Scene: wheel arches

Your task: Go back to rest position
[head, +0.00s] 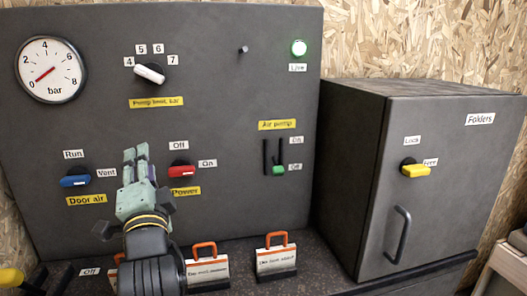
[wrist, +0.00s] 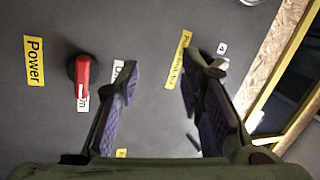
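My gripper (head: 135,153) is in front of the dark control panel (head: 220,110), between the blue Door air knob (head: 75,181) and the red Power knob (head: 183,171) in the head view. In the wrist view its two fingers (wrist: 162,80) are spread apart with nothing between them. The red Power knob also shows left of the fingers in the wrist view (wrist: 83,75), apart from them. Its handle points toward the On label. The gripper appears raised off the panel, but the exact gap is unclear.
The gauge (head: 50,70) reads near 0. A green Air pump slider (head: 279,170) sits at Off. A grey cabinet (head: 345,180) with a handle (head: 402,235) stands at right. Tags with orange handles (head: 276,258) stand below the panel.

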